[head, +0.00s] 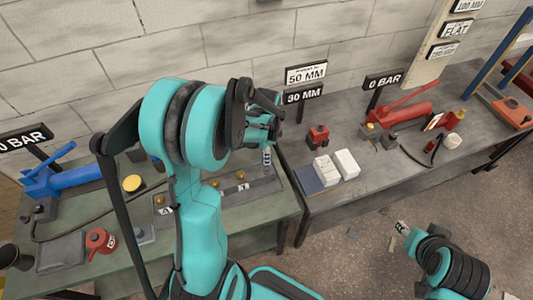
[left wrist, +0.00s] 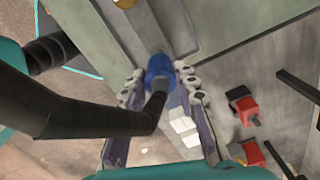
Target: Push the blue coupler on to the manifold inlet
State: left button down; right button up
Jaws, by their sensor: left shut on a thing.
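The blue coupler (left wrist: 160,68) shows in the left wrist view between the two fingers of my left gripper (left wrist: 160,85), with a black hose running from it to the lower left. My left gripper (head: 267,158) is shut on it, over the right end of the manifold (head: 262,187) on the green bench. The manifold is a grey strip with several brass fittings (head: 241,175); a brass fitting (left wrist: 124,3) also shows at the top of the left wrist view. Whether the coupler touches an inlet is hidden. My right gripper (head: 402,227) is low at the right, away from the benches.
On the green bench (head: 225,222) stand a blue pump (head: 60,182) and a red gauge (head: 99,240). On the grey bench (head: 310,203) are white blocks (head: 336,165), a small red part (head: 318,136) and a red pump (head: 402,116). My left arm hides the bench middle.

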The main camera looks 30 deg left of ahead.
pick_arm(q)
jog(key=shift+f+b, duration=1.7)
jog(key=shift+f, duration=0.3)
jog(key=c, duration=1.1)
grip_release()
jog(key=shift+r, duration=0.1)
notch_tip(320, 180, up, 12)
jog(key=s+d+f+n+t+b, duration=0.1)
jog(key=s+d+n+t+b, duration=0.3)
jog(key=s+d+n+t, duration=0.3)
jog(key=s+d+n, duration=0.3)
jog(key=s+n, duration=0.1)
jog(key=shift+d+f, duration=0.35)
